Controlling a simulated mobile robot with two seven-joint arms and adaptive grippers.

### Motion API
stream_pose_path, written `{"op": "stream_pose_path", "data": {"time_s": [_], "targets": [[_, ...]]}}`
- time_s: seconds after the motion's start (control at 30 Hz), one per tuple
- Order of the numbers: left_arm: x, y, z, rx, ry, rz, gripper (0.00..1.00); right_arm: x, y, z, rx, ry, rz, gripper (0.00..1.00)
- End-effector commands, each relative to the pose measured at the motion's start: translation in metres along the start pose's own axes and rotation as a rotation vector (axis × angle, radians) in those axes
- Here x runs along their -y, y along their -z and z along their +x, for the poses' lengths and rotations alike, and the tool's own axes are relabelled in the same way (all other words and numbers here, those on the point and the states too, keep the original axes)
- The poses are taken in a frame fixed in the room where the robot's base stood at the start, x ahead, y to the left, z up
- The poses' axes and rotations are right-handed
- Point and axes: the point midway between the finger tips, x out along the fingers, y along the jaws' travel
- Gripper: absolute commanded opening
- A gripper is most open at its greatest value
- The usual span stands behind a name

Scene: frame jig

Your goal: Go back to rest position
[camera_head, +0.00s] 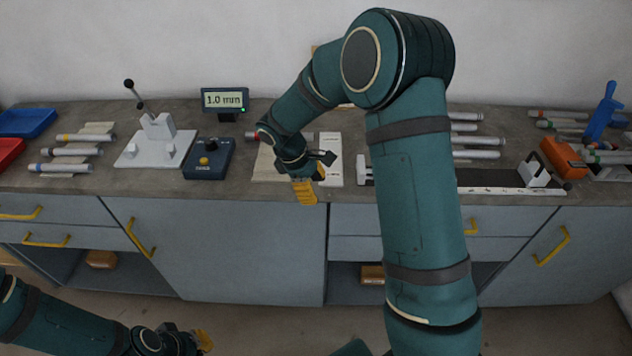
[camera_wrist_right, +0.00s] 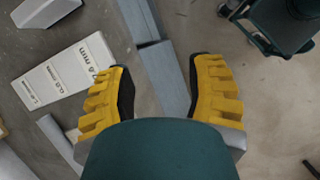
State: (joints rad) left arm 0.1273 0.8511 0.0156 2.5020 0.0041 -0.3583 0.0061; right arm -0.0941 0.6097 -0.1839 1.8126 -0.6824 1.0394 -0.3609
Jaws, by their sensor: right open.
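My right arm reaches over the grey bench (camera_head: 225,115) from the front. My right gripper (camera_head: 306,188) is at the bench's front edge, by a white card (camera_head: 333,155), with its yellow fingers pointing down. In the right wrist view the gripper (camera_wrist_right: 160,75) has its two yellow fingers wide apart. Nothing is held between them; the grey bench front (camera_wrist_right: 165,70) shows in the gap below. My left gripper (camera_head: 200,341) is low at the bottom left, in front of the cabinets and away from the bench. Its fingers are too small to tell their opening.
A white fixture (camera_head: 155,145), a dark blue box (camera_head: 208,160) and a "1.0 mm" display (camera_head: 225,101) stand left of my right gripper. Several grey tubes lie on both sides. A rail (camera_head: 500,184) and an orange block (camera_head: 562,157) are right. The floor before the cabinets looks clear.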

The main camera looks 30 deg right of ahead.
Motion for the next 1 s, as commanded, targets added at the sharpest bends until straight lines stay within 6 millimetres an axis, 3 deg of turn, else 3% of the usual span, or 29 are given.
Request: {"op": "stream_pose_path", "data": {"time_s": [0.47, 0.6, 0.67, 0.77, 1.0], "targets": [[0.0, 0.0, 0.0, 0.0, 0.0, 0.0, 0.0, 0.0, 0.0, 0.0, 0.0, 0.0, 0.001, 0.54], [0.0, 0.0, 0.001, 0.0, 0.0, 0.0, 0.0, 0.01, 0.007, 0.011, -0.027, 0.023, 0.007, 0.54], [0.001, 0.0, 0.002, -0.001, 0.0, 0.0, 0.0, 0.024, 0.017, 0.024, -0.066, 0.054, 0.018, 0.54], [0.002, 0.001, 0.005, -0.004, 0.0, -0.001, 0.0, 0.061, 0.04, 0.053, -0.166, 0.137, 0.066, 0.54], [0.005, 0.003, 0.014, -0.013, 0.001, -0.004, 0.0, 0.165, 0.085, 0.112, -0.411, 0.379, 0.343, 0.54]]}}
